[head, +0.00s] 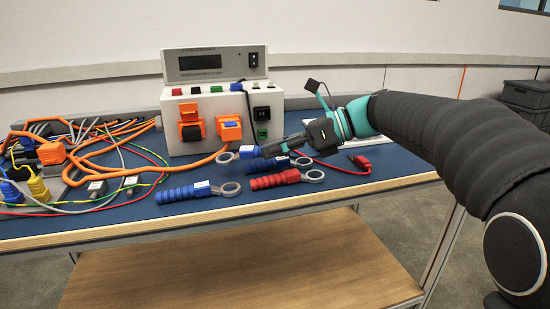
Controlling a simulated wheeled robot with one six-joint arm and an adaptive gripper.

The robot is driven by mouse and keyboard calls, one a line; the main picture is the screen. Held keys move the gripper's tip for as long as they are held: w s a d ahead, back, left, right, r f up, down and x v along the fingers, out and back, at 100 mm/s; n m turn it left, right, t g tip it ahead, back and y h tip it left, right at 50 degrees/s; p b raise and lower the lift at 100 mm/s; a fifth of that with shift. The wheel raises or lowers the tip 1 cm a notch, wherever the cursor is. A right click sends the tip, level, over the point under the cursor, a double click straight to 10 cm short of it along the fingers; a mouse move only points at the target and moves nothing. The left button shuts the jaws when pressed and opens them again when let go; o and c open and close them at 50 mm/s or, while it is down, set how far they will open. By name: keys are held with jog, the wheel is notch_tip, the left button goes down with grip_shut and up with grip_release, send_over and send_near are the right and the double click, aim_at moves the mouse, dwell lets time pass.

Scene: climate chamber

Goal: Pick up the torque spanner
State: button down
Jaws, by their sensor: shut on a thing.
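Several ring-ended spanners lie on the blue bench mat. One with a blue handle (183,193) is at the front left, and one with a red handle (275,181) is right of it. Another blue-handled spanner (262,166) lies behind the red one, its ring to the right. My gripper (268,151) is shut on a further blue spanner (248,153), whose ring end points left. The fingers hide part of its handle. I cannot tell whether it is clear of the mat, nor which spanner is the torque spanner.
A white test unit (222,105) with orange and blue connectors stands behind the spanners. Tangled cables (90,160) cover the bench's left side. A red clip (361,162) on a lead lies right of my gripper. The wooden lower shelf (235,265) is bare.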

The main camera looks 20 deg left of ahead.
jog(key=s+d+r+p, duration=0.2)
jog(key=s+d+r, duration=0.1)
jog(key=d+r, duration=0.8)
jog(key=shift+s+r+p, duration=0.3)
jog(key=shift+r, duration=0.6)
